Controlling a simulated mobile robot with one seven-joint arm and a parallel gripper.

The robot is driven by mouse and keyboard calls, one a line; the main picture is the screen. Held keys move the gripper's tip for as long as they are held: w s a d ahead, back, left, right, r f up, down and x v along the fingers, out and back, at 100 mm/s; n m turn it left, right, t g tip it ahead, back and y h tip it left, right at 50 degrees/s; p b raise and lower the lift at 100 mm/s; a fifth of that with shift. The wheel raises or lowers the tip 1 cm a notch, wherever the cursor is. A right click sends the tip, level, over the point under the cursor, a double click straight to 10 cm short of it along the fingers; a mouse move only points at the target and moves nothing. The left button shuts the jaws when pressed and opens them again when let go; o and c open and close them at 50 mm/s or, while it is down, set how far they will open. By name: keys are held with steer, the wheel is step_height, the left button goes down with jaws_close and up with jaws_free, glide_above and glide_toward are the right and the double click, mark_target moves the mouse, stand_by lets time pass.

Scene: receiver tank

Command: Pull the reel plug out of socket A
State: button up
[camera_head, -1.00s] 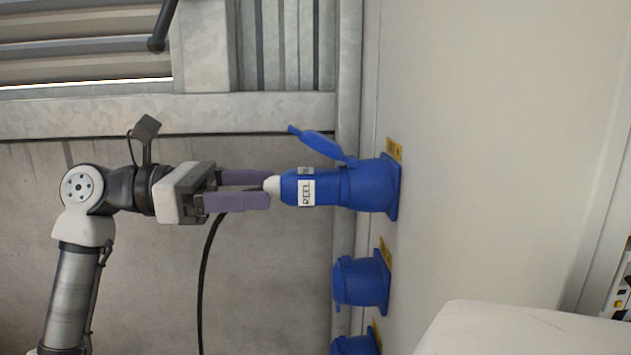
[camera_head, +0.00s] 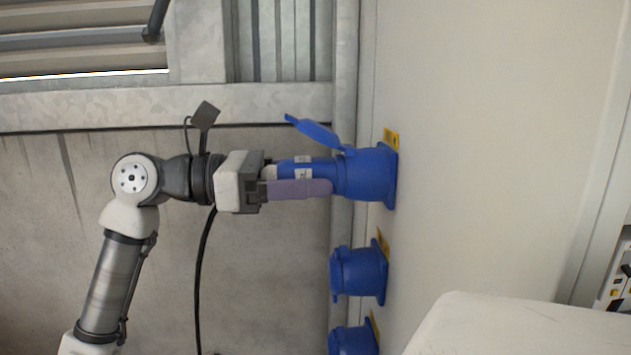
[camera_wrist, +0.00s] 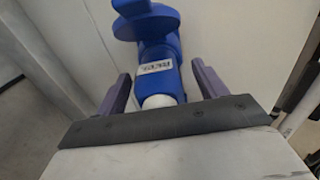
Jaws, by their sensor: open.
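The blue reel plug (camera_head: 292,168) with a white label sits in the top blue socket (camera_head: 368,174) on the pale wall panel. I take this to be socket A, but its yellow tag is too small to read. The socket's blue lid is flipped up. My gripper (camera_head: 318,187) is open, with its purple fingers alongside the plug body. In the wrist view the plug (camera_wrist: 160,78) lies between the two spread fingers (camera_wrist: 160,90), with gaps on both sides. The near finger hides part of the plug in the head view.
Two more blue sockets, a middle one (camera_head: 358,272) and a lower one (camera_head: 353,340), sit below on the same panel. A black cable (camera_head: 200,270) hangs down behind my gripper. A white rounded surface (camera_head: 500,325) is at the lower right.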

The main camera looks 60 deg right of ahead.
mark_target(269, 177)
steer(key=shift+s+d, duration=0.25)
steer(key=shift+s, duration=0.15)
steer(key=shift+s+b, duration=0.3)
steer(key=shift+b, duration=0.05)
stand_by(1.0)
steer(key=c, duration=1.5)
steer(key=shift+w+a, duration=0.1)
steer(key=shift+w+a+f, duration=0.1)
steer(key=shift+w+a, duration=0.15)
steer(key=shift+w, duration=0.2)
steer(key=shift+v, duration=2.3)
